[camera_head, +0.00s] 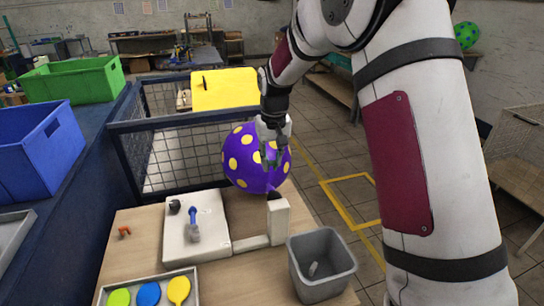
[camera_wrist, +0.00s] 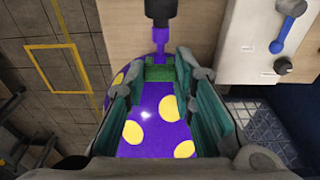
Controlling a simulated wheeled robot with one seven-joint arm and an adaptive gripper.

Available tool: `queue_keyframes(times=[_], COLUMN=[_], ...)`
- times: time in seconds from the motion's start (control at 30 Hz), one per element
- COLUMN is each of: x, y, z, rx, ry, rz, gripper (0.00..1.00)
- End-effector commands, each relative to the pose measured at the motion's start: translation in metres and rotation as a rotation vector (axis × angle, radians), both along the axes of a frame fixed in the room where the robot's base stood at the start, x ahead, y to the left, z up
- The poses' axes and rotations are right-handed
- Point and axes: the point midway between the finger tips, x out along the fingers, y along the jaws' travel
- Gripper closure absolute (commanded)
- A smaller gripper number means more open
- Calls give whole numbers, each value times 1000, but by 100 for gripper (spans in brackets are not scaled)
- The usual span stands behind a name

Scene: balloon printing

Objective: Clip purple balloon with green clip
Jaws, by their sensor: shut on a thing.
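The purple balloon (camera_head: 238,170) with yellow spots is inflated and sits behind the white post in the head view. In the wrist view the balloon (camera_wrist: 145,135) fills the space below and between my fingers, its narrow purple neck (camera_wrist: 162,44) running to a dark nozzle (camera_wrist: 160,12). My gripper (camera_head: 270,160) is in front of the balloon in the head view. In the wrist view my gripper (camera_wrist: 160,70) is shut on the green clip (camera_wrist: 158,73), which lies at the balloon's neck end. I cannot tell whether the clip encloses the neck.
A white board (camera_head: 208,215) with a blue lever (camera_head: 193,218) lies left of the white post (camera_head: 279,225). A grey bin (camera_head: 320,262) stands at front right. An orange clip (camera_head: 124,231) and a tray (camera_head: 150,278) of flat balloons are at left. A wire cage (camera_head: 160,150) stands behind.

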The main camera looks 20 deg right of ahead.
Motion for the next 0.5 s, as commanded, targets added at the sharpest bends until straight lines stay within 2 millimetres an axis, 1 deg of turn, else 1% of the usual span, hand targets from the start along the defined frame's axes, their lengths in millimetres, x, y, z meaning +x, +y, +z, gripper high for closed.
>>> queue_keyframes(times=[0.5], x=[10], y=[0], z=[-28], rx=[0], ry=[1], rz=[0], gripper=[94])
